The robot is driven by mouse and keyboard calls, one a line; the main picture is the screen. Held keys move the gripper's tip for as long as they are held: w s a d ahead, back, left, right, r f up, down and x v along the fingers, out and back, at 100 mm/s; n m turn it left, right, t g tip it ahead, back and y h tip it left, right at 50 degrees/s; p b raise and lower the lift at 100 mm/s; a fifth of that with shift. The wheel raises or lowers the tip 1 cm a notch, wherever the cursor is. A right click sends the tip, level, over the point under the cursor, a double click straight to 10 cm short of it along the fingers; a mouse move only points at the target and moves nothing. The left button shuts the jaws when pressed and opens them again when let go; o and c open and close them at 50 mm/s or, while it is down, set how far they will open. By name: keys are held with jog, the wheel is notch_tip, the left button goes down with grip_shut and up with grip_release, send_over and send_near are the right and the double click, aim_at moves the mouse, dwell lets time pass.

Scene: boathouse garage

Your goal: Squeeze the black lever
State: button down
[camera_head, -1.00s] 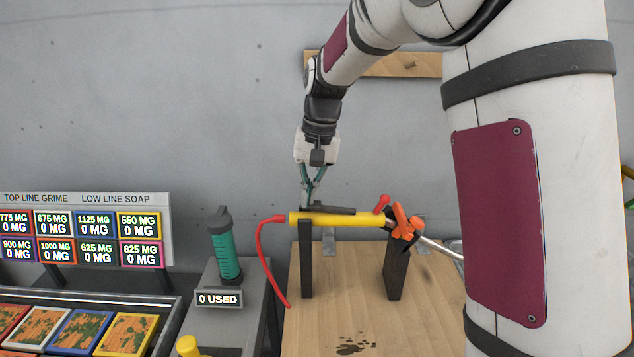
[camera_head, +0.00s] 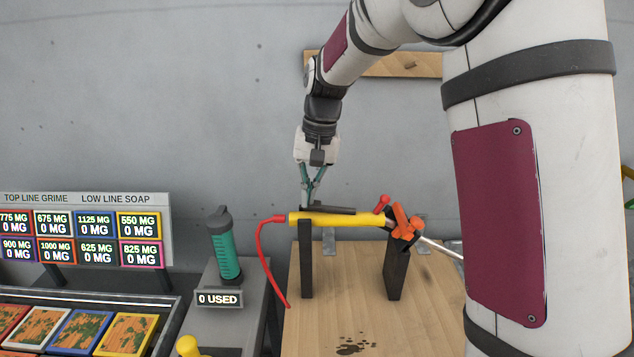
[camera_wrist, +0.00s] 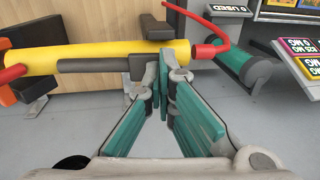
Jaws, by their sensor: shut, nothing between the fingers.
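The black lever (camera_head: 328,210) lies along the top of a yellow tube (camera_head: 345,220), which rests level across two dark uprights. My gripper (camera_head: 307,205) is above the tube's left end, pointing down, its teal fingers shut with nothing between them. Its fingertips are at the left end of the lever; the exact contact is hard to see. In the wrist view the lever (camera_wrist: 100,66) runs along the side of the yellow tube (camera_wrist: 85,55). The closed fingertips (camera_wrist: 165,58) are beside the lever's end, against or very near the tube.
A red hose (camera_head: 262,260) hangs from the tube's left end. An orange clamp-like part (camera_head: 403,222) and a red knob (camera_head: 381,204) are at its right end. A teal bottle (camera_head: 225,250) stands left on a grey stand.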

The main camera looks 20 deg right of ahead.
aim_at(327, 206)
jog(key=shift+r, duration=0.75)
jog(key=shift+s+d+r+p, duration=0.1)
jog(key=shift+s+r+p, duration=0.05)
jog(key=shift+r+p, duration=0.4)
jog(key=d+r, duration=0.3)
jog(key=r, duration=0.9)
jog(key=shift+s+d+r, duration=0.15)
jog(key=shift+s+r, duration=0.1)
jog(key=shift+s, duration=0.2)
